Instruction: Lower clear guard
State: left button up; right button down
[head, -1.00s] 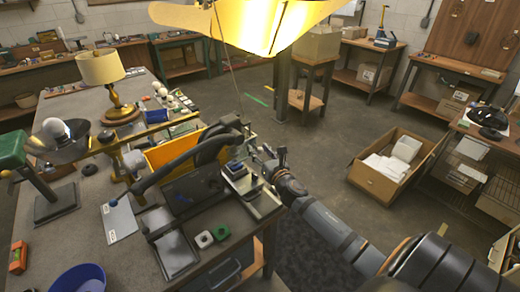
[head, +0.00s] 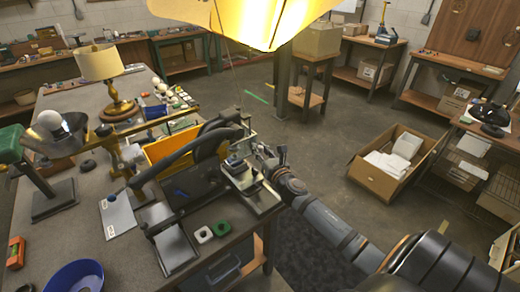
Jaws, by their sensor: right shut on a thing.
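My right gripper (head: 268,157) reaches in from the lower right to the workbench's right edge. Its jaws are shut on a thin part beside the dark bench machine (head: 207,140); this appears to be the edge of the clear guard (head: 249,128). The guard is small and see-through, so its outline and exact tilt are hard to tell. It stands by the machine, above a small metal fixture (head: 240,172). My left gripper is not in view.
The grey workbench (head: 75,103) holds a brass lamp (head: 112,80), a yellow bin (head: 170,145), a blue bowl (head: 76,277) and a dark tray (head: 173,240). A yellow lit shade (head: 245,18) hangs at the top. An open cardboard box (head: 388,165) stands on the floor at the right.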

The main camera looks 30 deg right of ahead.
notch_tip(320, 180, down, 8)
jog(key=b, duration=0.5)
jog(key=shift+f+b, duration=0.2)
jog(key=shift+b, duration=0.15)
jog(key=shift+s, duration=0.1)
jog(key=c, duration=1.6)
grip_release()
jog(key=o, duration=0.5)
jog(key=shift+r, duration=0.1)
jog(key=s, duration=0.4)
jog(key=s+a, duration=0.1)
jog(key=s, duration=0.7)
jog(key=shift+a, duration=0.25)
jog(key=shift+w, duration=0.1)
